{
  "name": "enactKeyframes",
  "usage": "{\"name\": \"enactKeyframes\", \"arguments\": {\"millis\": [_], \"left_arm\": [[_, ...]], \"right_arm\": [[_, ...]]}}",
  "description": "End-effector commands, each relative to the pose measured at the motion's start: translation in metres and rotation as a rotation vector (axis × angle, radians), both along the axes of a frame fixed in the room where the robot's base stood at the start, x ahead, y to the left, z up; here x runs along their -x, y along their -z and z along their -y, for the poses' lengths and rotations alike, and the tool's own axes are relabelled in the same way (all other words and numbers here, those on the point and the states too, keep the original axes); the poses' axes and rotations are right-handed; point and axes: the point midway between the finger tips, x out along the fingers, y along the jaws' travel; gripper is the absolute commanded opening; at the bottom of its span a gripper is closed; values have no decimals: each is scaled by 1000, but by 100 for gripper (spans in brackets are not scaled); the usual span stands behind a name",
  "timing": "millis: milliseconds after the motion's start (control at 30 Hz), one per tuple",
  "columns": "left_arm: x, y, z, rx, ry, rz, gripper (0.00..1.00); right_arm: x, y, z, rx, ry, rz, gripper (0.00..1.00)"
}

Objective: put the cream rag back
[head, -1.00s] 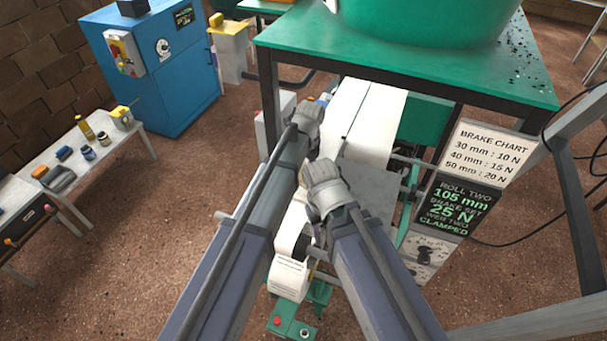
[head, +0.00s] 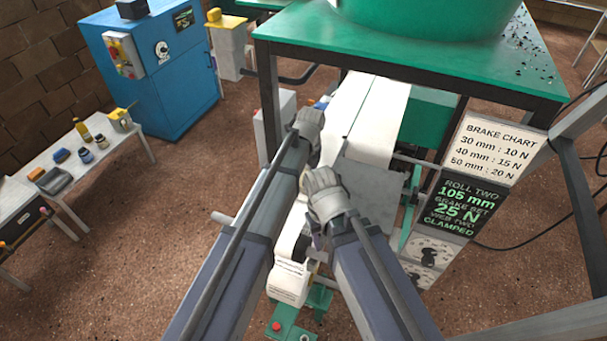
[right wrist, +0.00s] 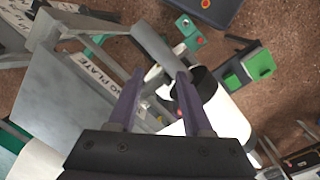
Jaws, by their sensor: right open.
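I cannot make out the cream rag in either view. My left gripper (head: 316,108) is at the far end of the left arm, beside the white paper web; its fingers are hidden behind the wrist, so its jaws cannot be read. My right gripper (right wrist: 160,77) shows two purple fingers spread apart with nothing clear between them. It is above the machine's front, close to a white paper roll (right wrist: 226,115) with a dark core, beyond the right finger. In the head view this roll (head: 288,285) is low, below the right wrist.
White paper webs (head: 378,120) run under a green table (head: 400,58). A grey plate (head: 373,190) lies right of my right wrist. A brake chart panel (head: 492,150) stands at right. A side table (head: 95,175) with small jars and a blue cabinet (head: 170,75) are at left.

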Motion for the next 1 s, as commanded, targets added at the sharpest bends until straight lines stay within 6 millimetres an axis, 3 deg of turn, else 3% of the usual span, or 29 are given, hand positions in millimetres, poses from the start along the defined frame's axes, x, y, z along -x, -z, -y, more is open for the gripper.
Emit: {"name": "enactKeyframes", "arguments": {"millis": [267, 467, 1000], "left_arm": [[0, -4, 0, 0, 0, 0, 100], [1, -19, 1, 0, 0, 0, 100], [8, -100, 8, 0, 0, 0, 100]], "right_arm": [[0, -4, 0, 0, 0, 0, 50], [0, -19, 0, 0, -1, 0, 50], [0, -100, 0, -2, 6, 0, 50]]}}
